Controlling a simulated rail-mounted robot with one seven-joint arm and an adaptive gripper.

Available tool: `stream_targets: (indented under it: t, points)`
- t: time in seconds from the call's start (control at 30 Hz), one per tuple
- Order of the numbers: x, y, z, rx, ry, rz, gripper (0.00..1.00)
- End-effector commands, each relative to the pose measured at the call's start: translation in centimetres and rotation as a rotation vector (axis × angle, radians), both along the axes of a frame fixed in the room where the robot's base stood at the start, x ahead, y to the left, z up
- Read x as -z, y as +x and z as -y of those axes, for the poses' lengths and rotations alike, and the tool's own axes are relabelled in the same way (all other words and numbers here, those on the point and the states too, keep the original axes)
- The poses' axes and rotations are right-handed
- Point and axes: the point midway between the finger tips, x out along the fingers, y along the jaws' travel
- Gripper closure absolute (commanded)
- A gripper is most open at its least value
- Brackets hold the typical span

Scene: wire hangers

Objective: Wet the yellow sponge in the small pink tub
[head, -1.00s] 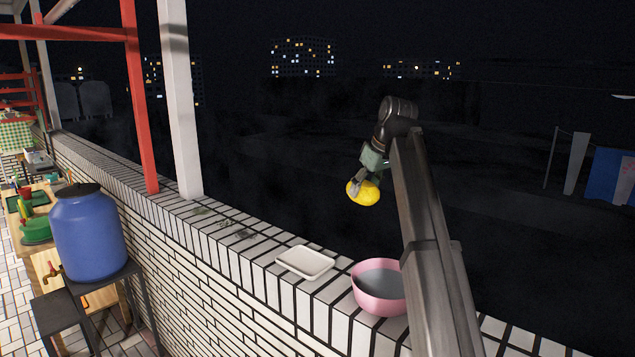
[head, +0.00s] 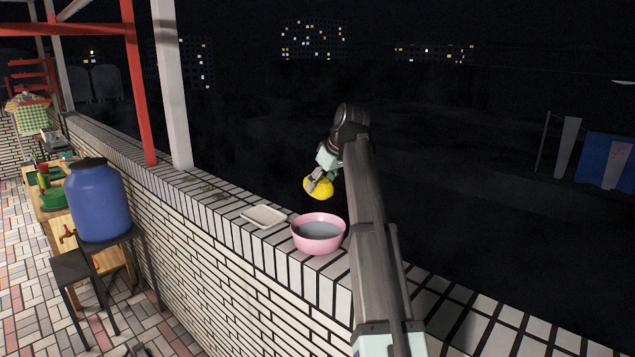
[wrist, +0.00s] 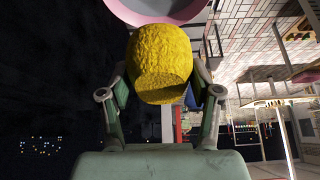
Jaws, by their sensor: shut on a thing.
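The yellow sponge (head: 319,189) is held in my gripper (head: 316,183), above and just behind the pink tub in the head view. In the wrist view the sponge (wrist: 160,62) sits between the two fingers of my gripper (wrist: 160,95), which are shut on it. The small pink tub (head: 318,246) stands on the tiled wall top and holds greyish water (head: 319,230). In the wrist view the tub's pink rim (wrist: 140,14) shows at the top, partly hidden by the sponge. The sponge appears apart from the tub.
A white tray (head: 264,217) lies on the wall top (head: 425,303) left of the tub. A blue barrel (head: 98,205) stands on a dark stand at the left. A red post (head: 137,90) and a white post (head: 172,90) rise from the wall. Beyond the wall is dark open space.

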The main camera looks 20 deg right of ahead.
Motion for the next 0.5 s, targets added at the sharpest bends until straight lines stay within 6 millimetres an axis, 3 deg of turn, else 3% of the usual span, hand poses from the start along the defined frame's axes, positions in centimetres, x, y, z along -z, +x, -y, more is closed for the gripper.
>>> stream_targets:
  t: [0.5]
  points:
    - [5.9, -0.2, -0.1, 0.000, 0.002, 0.001, 0.65]
